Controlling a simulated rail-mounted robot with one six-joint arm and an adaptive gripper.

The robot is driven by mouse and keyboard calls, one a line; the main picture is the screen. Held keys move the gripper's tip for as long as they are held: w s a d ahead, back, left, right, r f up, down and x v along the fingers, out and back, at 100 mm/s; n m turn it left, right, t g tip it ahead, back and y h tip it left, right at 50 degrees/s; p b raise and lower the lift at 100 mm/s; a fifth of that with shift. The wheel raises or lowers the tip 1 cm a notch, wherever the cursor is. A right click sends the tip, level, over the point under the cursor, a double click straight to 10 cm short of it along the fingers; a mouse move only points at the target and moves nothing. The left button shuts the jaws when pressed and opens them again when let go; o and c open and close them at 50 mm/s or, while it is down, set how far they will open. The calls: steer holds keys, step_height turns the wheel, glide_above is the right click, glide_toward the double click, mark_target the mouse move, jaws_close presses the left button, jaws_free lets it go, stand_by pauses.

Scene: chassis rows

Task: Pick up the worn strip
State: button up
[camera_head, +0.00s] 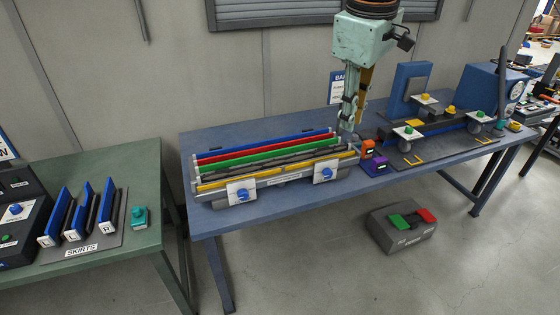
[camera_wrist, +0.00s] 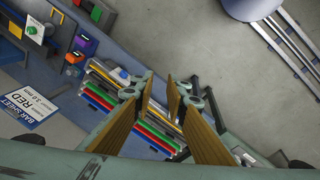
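A rack (camera_head: 283,180) on the blue bench holds long parallel strips: a blue strip (camera_head: 262,144), a red strip (camera_head: 262,151), a green strip (camera_head: 262,157), a dark grey strip (camera_head: 265,164) and a yellow strip (camera_head: 280,175) at the front. I cannot tell from colour or surface which one is worn. My gripper (camera_head: 348,126) is above the bench, near the rack's right end. In the wrist view my gripper (camera_wrist: 160,84) has its two fingers apart with nothing between them. The strips show beyond and partly behind the left finger.
Orange and purple blocks (camera_head: 372,158) stand just right of the rack. A fixture with a blue upright (camera_head: 408,88) fills the bench's right side. A grey box with green and red pads (camera_head: 402,226) is on the floor. A green table (camera_head: 110,235) with blue skirts stands left.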

steer(key=w+a+f+n+p, duration=0.25)
steer(key=w+a+p, duration=0.2)
steer(key=w, duration=0.65)
steer(key=w+a+f+n+g+p, duration=0.1)
steer(key=w+a+f+n+p, duration=0.8)
steer(key=w+a+f, duration=0.6)
step_height(320, 180, down, 4)
steer(key=shift+w+a+r+n+g+h+p, duration=0.1)
steer(key=shift+w+a+n+g+h+p, duration=0.25)
steer(key=shift+w, duration=0.9)
steer(key=shift+d, duration=0.1)
steer(key=p, duration=0.1)
glide_above(280, 164)
steer(key=shift+w+a+f, duration=0.15)
steer(key=shift+a+f, duration=0.05)
steer(key=shift+f, duration=1.95)
steer(key=shift+w+a+f, duration=0.1)
steer(key=shift+a+f, duration=0.05)
steer(key=shift+f, duration=2)
steer(key=shift+d+f+p, duration=0.15)
steer(key=shift+f+p, duration=0.2)
steer(key=shift+f, duration=0.95)
steer(key=shift+d+f+p, duration=0.1)
steer(key=shift+f+p, duration=0.25)
steer(key=shift+f, duration=0.95)
steer(key=shift+c, duration=0.9)
